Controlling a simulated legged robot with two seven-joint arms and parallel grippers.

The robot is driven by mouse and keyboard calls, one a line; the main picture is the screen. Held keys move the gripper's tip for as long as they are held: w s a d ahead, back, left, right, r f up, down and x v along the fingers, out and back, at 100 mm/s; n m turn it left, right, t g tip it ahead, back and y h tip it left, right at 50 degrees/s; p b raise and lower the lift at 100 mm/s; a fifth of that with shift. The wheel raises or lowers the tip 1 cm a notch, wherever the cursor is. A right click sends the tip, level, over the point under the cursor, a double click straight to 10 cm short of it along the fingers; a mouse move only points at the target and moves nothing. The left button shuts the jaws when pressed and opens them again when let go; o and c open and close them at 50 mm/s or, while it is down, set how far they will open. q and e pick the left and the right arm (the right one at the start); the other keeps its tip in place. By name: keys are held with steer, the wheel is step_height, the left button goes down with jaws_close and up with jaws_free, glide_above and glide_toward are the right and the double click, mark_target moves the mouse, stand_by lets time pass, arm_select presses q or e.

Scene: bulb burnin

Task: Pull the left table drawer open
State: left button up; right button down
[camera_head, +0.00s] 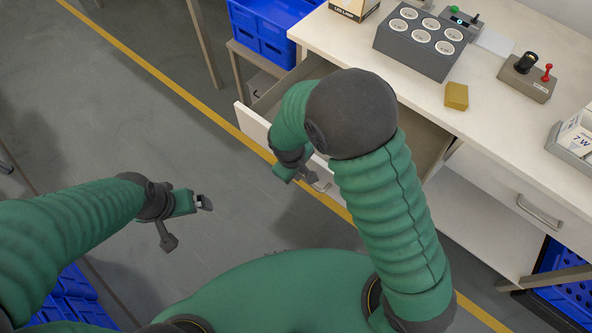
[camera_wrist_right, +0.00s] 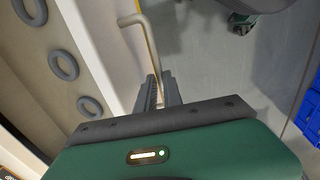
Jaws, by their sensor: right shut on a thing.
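The left table drawer (camera_head: 254,124) stands pulled out from the white table, its interior partly visible on both sides of my right arm. Its bar handle (camera_head: 321,186) is partly hidden by my right gripper in the head view. The handle (camera_wrist_right: 146,36) also shows in the right wrist view, running down between the fingers. My right gripper (camera_head: 305,177) is shut on this handle; its fingers (camera_wrist_right: 160,92) close around the bar in front of the drawer's pale front. My left gripper (camera_head: 188,222) is open and empty, over the floor left of the drawer.
The table top (camera_head: 395,105) carries a grey socket block (camera_head: 418,45), a yellow block (camera_head: 456,96) and a small box with a red lever (camera_head: 528,78). A second drawer (camera_head: 490,182) is shut at right. Blue crates (camera_head: 268,28) stand beyond the drawer.

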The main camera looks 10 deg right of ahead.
steer(key=shift+s+a, duration=0.15)
steer(key=shift+s, duration=0.05)
steer(key=c, duration=1.8)
jaws_free()
steer(key=shift+o, duration=0.2)
step_height(320, 180, up, 16)
steer(key=s+a+p, duration=0.1)
steer(key=a+p, duration=0.1)
steer(key=p, duration=0.1)
steer(key=shift+s+a+r, duration=0.25)
steer(key=shift+s+a, duration=0.05)
steer(key=shift+s, duration=0.1)
